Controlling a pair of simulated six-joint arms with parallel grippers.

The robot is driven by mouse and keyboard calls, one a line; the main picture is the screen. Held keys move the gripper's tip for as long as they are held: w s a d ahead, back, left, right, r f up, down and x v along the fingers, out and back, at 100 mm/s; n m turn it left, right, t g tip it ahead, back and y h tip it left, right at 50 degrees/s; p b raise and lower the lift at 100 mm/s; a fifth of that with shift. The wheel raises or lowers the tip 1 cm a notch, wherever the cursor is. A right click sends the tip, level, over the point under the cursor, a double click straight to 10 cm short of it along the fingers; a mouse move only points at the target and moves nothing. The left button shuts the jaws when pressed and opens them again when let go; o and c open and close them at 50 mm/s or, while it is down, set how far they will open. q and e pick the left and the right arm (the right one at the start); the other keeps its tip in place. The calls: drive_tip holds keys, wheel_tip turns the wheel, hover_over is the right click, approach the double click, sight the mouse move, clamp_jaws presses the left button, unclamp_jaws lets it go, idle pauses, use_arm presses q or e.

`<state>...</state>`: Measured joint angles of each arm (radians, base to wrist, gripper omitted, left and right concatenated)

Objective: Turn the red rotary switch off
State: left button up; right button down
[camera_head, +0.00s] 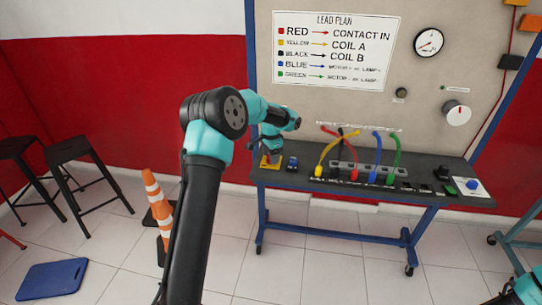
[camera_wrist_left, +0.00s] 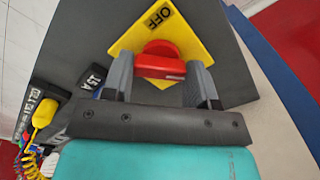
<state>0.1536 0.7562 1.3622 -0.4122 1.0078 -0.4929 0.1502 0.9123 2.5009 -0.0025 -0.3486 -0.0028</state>
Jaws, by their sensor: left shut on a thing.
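The red rotary switch (camera_wrist_left: 160,60) sits on a yellow plate (camera_wrist_left: 128,42) that carries an OFF label (camera_wrist_left: 158,16). My left gripper (camera_wrist_left: 162,68) has one finger on each side of the red knob and is shut on it. The knob's bar lies crosswise between the fingers in the left wrist view. In the head view the yellow plate (camera_head: 264,165) is at the left end of the dark bench, and my left gripper (camera_head: 271,156) points down onto it, hiding much of the knob. My right gripper is not in view.
The bench top (camera_head: 320,182) also holds a small blue-topped device (camera_head: 292,163) close to the plate and several coloured cables further right. A back panel with a lead plan sign (camera_head: 335,50) stands behind. An orange cone (camera_head: 155,200) and black stools are at the left.

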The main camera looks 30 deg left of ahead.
use_arm(q)
drive_tip(key=n, duration=0.5)
drive_tip(key=shift+n, duration=0.3)
drive_tip(key=n, duration=0.4)
drive_tip(key=shift+n, duration=0.4)
drive_tip(key=o, duration=0.9)
drive_tip(key=shift+o, duration=0.2)
wheel_tip(320, 180, up, 18)
drive_tip(key=shift+f, duration=0.25)
